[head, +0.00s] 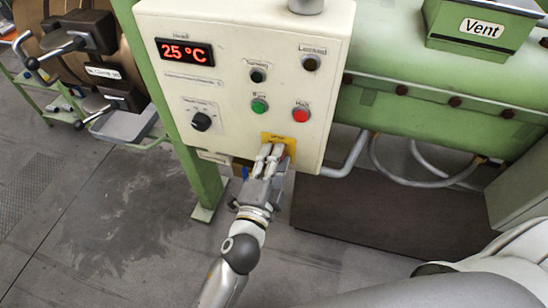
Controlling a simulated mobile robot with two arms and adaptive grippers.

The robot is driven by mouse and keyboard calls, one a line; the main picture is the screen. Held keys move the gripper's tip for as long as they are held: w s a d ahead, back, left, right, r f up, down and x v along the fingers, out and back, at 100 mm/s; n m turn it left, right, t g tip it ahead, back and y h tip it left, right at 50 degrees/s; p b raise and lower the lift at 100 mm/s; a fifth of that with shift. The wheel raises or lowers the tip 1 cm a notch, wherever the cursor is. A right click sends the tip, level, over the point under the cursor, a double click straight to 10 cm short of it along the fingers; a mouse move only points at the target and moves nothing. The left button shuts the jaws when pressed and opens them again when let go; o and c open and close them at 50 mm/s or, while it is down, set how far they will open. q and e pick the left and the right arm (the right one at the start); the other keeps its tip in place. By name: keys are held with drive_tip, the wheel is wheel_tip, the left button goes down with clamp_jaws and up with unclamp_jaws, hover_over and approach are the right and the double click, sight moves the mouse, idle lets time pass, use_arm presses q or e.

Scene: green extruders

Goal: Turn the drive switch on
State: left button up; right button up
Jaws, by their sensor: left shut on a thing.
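A cream control box (228,85) on a green post fills the upper middle of the head view. At its lower right edge is a yellow plate (291,143) with small dark lettering that I cannot read. My left gripper (270,151) reaches up from below, and its light fingers are shut at this plate. The part between the fingers, which I take for the drive switch, is hidden by them, so its position cannot be seen. My right gripper is not in view.
The box carries a red display (185,53) reading 25 °C, a black knob (201,121), a green button (260,106), a red button (301,115) and two dark ones above. A green machine body (450,70) with pipes stands at right. Open floor (120,220) lies at lower left.

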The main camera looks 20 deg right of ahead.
use_arm(q)
drive_tip(key=o, duration=1)
drive_tip(key=shift+s+a, duration=0.1)
drive_tip(key=shift+s+a+f, duration=0.1)
drive_tip(key=shift+s+a, duration=0.05)
drive_tip(key=shift+s, duration=0.1)
drive_tip(key=v, duration=1.1)
drive_tip(key=shift+a, duration=0.1)
